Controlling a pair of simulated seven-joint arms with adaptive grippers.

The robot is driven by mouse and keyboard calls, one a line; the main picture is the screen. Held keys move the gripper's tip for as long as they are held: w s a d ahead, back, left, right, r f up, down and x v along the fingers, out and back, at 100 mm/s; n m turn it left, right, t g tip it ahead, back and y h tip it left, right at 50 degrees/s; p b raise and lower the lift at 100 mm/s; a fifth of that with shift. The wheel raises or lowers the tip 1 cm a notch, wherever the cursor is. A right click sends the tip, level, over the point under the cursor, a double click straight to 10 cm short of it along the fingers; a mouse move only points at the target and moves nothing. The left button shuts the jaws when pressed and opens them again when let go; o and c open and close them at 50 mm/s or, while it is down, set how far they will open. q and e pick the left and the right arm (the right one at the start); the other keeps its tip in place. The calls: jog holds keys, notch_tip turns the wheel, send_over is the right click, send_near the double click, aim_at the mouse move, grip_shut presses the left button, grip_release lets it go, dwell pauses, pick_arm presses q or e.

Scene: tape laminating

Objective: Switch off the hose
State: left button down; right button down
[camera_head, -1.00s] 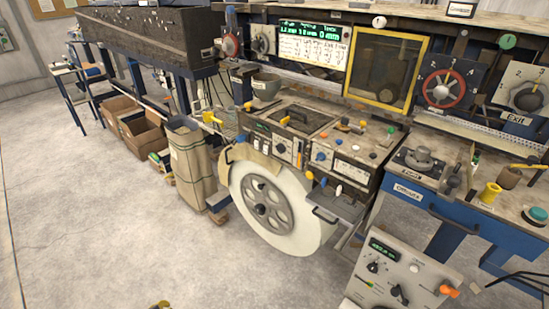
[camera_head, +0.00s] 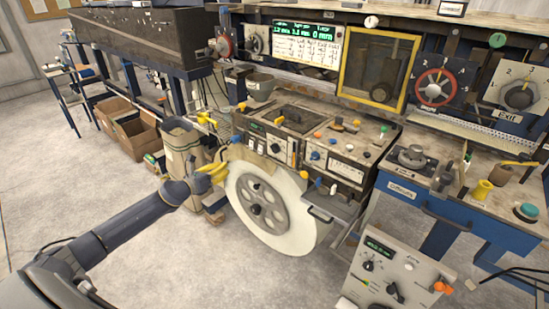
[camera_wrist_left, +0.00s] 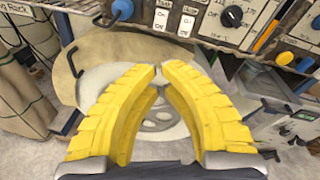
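I cannot make out for certain which part is the hose. A small yellow handle (camera_head: 205,118) sits at the left side of the machine, above the brown sack. My left gripper (camera_head: 225,170) has yellow fingers and is below that handle, in front of the left edge of the white wheel. In the left wrist view the fingertips (camera_wrist_left: 159,70) are close together with a narrow gap and nothing visible between them; whether they count as open or shut is unclear. My right gripper is not in view.
The large white wheel (camera_head: 242,207) stands under the machine's control panel (camera_head: 340,166). A brown sack (camera_head: 180,150) and cardboard boxes (camera_head: 137,138) stand to the left. A grey control box (camera_head: 400,275) is at the lower right. The floor at left is clear.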

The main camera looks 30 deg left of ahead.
pick_arm(q)
jog(key=d+m, duration=0.1)
jog(key=d+m+h, duration=0.1)
jog(key=m, duration=0.1)
jog(key=d+m, duration=0.1)
jog(key=shift+w+d+r+m+g, duration=0.25)
jog(key=shift+d+r+m+g, duration=0.05)
jog(key=shift+d, duration=0.1)
send_near(261, 149)
jog(key=w+d+f, duration=0.1)
jog(key=w+f, duration=0.3)
jog(key=w, duration=0.2)
jog(key=shift+x, duration=0.85)
jog(key=shift+f, duration=0.1)
